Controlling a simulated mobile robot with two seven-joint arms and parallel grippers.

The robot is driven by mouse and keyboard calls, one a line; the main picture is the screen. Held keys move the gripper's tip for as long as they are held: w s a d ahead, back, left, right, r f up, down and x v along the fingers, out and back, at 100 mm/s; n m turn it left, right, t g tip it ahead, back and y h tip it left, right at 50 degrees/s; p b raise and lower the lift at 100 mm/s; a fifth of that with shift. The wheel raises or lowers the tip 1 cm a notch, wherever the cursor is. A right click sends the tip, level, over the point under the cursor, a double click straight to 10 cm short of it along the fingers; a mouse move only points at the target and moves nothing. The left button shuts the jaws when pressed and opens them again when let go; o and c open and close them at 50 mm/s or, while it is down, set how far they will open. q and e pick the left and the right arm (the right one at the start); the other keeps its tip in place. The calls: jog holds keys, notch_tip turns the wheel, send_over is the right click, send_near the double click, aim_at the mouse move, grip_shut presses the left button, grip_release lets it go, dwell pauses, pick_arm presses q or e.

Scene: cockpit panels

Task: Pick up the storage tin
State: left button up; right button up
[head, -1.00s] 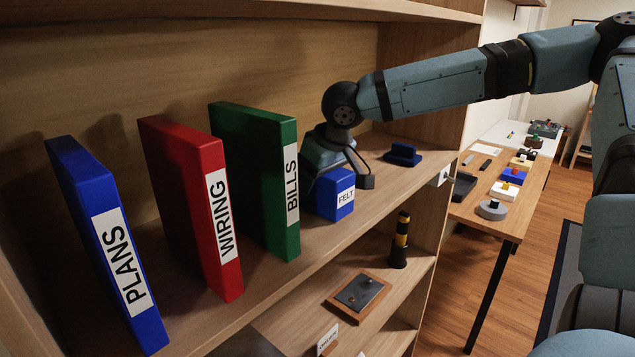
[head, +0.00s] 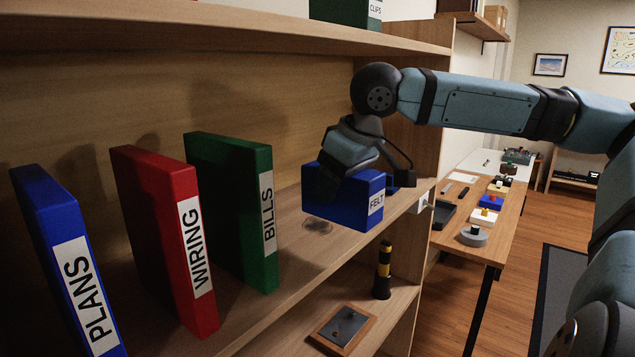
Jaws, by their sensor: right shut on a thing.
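The storage tin is a blue box (head: 338,212) with a white label reading FELT. It hangs in the air above the middle shelf (head: 297,258), and a shadow lies on the board below it. My right gripper (head: 368,178) comes down over the tin from above and is shut on it. The far finger is partly hidden behind the tin and the gripper body. My left gripper is not in view.
Blue PLANS (head: 62,265), red WIRING (head: 165,240) and green BILLS (head: 235,210) binders stand to the left on the same shelf. A board (head: 230,28) runs above. A black-and-yellow striped object (head: 383,268) stands below. A table (head: 480,245) with several objects is at right.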

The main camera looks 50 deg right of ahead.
aim_at(376, 215)
jog(key=s+b, duration=0.2)
jog(key=s, duration=0.1)
jog(key=shift+s+d+f, duration=0.1)
jog(key=shift+s+d, duration=0.1)
jog(key=shift+s, duration=0.1)
jog(key=s+b, duration=0.5)
jog(key=shift+d+f, duration=0.1)
jog(key=shift+d, duration=0.1)
jog(key=shift+s+b, duration=0.35)
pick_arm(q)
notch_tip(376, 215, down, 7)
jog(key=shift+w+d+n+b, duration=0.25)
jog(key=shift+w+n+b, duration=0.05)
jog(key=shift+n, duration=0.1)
pick_arm(e)
jog(key=shift+s+r, duration=0.2)
jog(key=shift+s, duration=0.35)
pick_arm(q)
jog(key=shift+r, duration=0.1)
